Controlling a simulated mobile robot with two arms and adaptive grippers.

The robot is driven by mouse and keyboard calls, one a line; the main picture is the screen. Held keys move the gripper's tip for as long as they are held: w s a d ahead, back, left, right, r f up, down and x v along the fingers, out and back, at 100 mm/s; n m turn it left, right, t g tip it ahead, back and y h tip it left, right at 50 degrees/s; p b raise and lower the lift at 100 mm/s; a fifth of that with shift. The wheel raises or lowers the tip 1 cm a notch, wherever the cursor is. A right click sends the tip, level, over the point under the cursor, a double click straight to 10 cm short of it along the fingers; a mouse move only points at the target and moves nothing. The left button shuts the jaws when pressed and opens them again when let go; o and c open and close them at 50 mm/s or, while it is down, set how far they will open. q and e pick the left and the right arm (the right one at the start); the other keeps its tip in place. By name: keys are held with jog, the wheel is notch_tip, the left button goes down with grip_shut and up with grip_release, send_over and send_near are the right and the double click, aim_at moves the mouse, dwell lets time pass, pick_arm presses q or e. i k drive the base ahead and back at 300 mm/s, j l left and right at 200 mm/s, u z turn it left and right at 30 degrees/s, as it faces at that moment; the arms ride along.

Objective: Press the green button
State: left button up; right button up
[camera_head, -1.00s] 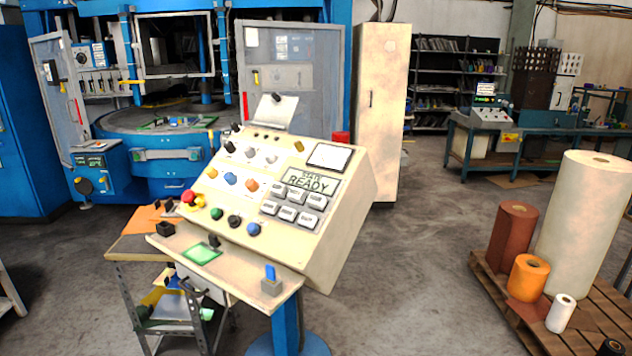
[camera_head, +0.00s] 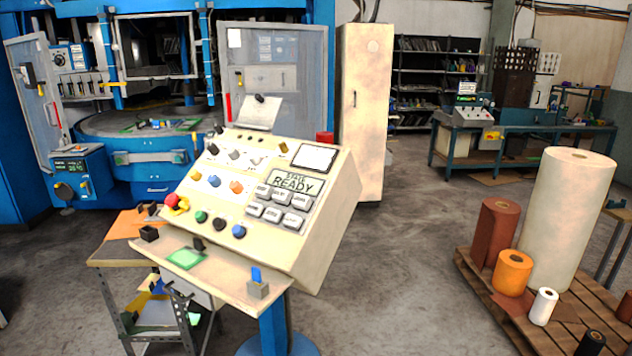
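The green button (camera_head: 201,216) is a small round knob on the lower left of the sloped cream control console (camera_head: 325,225). It sits between the red mushroom button (camera_head: 172,201) in its yellow collar and a black knob (camera_head: 219,223). A blue button (camera_head: 239,231) is further right in the same row. The console's display (camera_head: 294,184) reads "READY". Neither of my grippers is in view, and nothing covers the green button.
A ledge with a green pad (camera_head: 187,258) and a small grey block juts from the console's front. A side table (camera_head: 110,254) adjoins it at left. A pallet (camera_head: 480,282) with rolls stands at right. Open concrete floor lies between console and pallet.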

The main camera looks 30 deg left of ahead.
aim_at(199, 215)
jog(key=u, duration=1.25)
